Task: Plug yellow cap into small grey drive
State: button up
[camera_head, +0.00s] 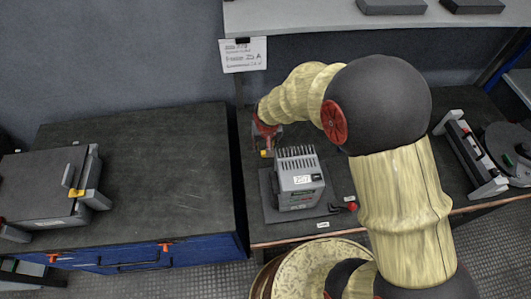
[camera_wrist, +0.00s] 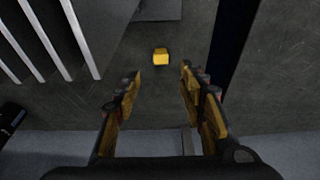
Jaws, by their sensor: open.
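The yellow cap (camera_wrist: 160,57) lies on the dark worktop in the wrist view, apart from and just beyond my fingertips, roughly midway between them. My gripper (camera_wrist: 159,76) is open, with nothing between its fingers. In the head view my gripper (camera_head: 267,140) hangs over the left part of the bench, behind and left of the small grey drive. A small yellow patch (camera_head: 265,153) shows below it there; I cannot tell if it is the cap or a finger. The small grey drive (camera_head: 298,187) stands upright on a dark plate, with top slots and a white label.
Pale fins (camera_wrist: 84,38) stand close on the left in the wrist view. A red-ended part (camera_head: 350,207) lies right of the drive. A dark cabinet top (camera_head: 140,160) at left is mostly clear, with a grey case (camera_head: 45,185). A shelf (camera_head: 310,17) runs behind.

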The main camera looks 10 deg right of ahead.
aim_at(264, 152)
jog(key=shift+f, duration=0.1)
jog(key=shift+b+x, duration=0.45)
jog(key=shift+x, duration=0.75)
jog(key=x, duration=0.1)
jog(key=b+x, duration=0.1)
jog(key=x, duration=0.1)
jog(key=b+x, duration=0.1)
jog(key=x, duration=0.1)
jog(key=shift+s+a+f, duration=0.1)
jog(key=shift+s+f, duration=0.1)
jog(key=shift+f, duration=0.05)
jog(key=shift+r, duration=0.1)
jog(key=shift+c, duration=0.9)
jog(key=c, duration=0.7)
